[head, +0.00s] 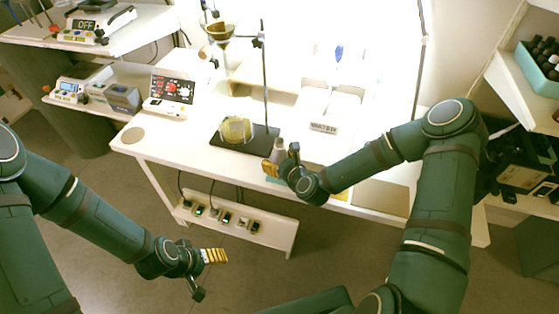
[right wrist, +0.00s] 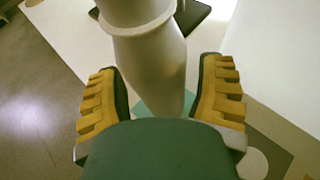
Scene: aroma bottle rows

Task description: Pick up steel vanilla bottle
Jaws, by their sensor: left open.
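A grey steel-looking bottle (head: 279,146) stands at the front edge of the white table in the head view, just right of a dark stand base. No vanilla label is readable on it. My right gripper (head: 282,164) is at this bottle. In the right wrist view the bottle (right wrist: 148,65) lies between the two yellow-padded fingers of the right gripper (right wrist: 160,100). The fingers are spread wide, with a clear gap on the right side; contact on the left is unclear. My left gripper (head: 208,273) is open and empty, low in front of the table.
A ring stand (head: 230,142) with a dark base and a yellowish round item stands left of the bottle. A sign reading "WATER" (head: 323,128) is to the right. A red-and-black device (head: 171,91) sits on the table's left. A teal crate (head: 541,68) holds bottles at far right.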

